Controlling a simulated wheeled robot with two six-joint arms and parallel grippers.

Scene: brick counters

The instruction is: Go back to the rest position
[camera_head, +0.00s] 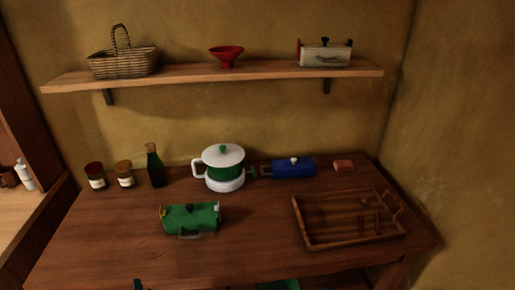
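Neither of my grippers can be made out in the head view. A small dark shape (137,285) and a green shape (280,285) are cut off by the bottom edge, and I cannot tell what they are. The wooden counter (110,235) stands ahead. A green box-like object with a handle (190,218) lies on it, left of the middle. A wooden tray (322,244) rests at the right, with a small wooden piece in it.
Along the counter's back stand two jars (95,177) (124,174), a dark bottle (155,166), a white-and-green lidded pot (224,170), a blue box (293,168) and a reddish block (344,166). The wall shelf (185,75) holds a basket (123,63), red funnel (226,56) and pale box (325,55).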

